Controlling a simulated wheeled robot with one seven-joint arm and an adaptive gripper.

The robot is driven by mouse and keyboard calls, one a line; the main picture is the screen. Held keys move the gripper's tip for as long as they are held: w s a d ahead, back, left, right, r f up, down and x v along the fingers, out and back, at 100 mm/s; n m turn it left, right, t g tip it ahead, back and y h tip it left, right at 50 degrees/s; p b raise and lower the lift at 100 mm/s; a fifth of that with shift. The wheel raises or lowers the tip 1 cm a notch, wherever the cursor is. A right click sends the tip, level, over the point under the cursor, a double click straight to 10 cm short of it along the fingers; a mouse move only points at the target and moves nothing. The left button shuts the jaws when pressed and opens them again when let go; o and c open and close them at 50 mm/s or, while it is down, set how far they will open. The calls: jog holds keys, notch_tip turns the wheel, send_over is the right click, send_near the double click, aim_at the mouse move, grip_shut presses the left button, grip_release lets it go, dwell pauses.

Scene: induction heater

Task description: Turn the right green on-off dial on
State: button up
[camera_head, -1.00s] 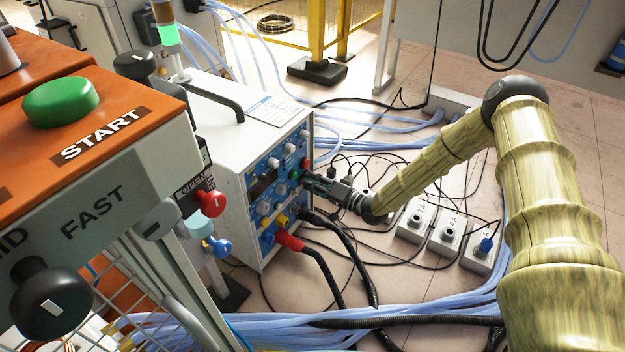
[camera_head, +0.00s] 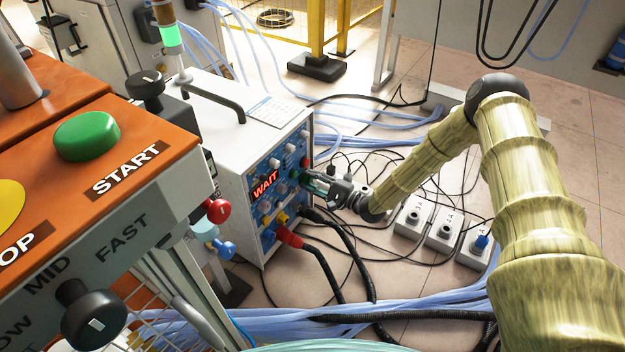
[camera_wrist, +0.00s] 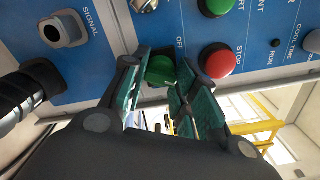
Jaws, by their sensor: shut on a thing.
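The green on-off dial (camera_wrist: 161,70) is on the blue front panel of the white heater box. In the wrist view it sits between the two teal finger pads of my gripper (camera_wrist: 166,80), which are closed in around it. In the head view my gripper (camera_head: 312,182) reaches the right side of the blue panel (camera_head: 270,205) from the right. The dial is mostly hidden by the fingers there. A red display on the panel reads WAIT (camera_head: 265,185).
A red STOP button (camera_wrist: 218,61) and a green button (camera_wrist: 216,5) are close by on the panel. Thick black cables (camera_head: 325,265) plug in below. An orange control box (camera_head: 110,140) stands at the left. Grey sockets (camera_head: 445,230) lie on the floor at right.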

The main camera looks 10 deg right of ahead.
jog(key=shift+d+m, duration=0.1)
jog(key=shift+m, duration=1.5)
jog(key=o, duration=1)
jog(key=v, duration=1.2)
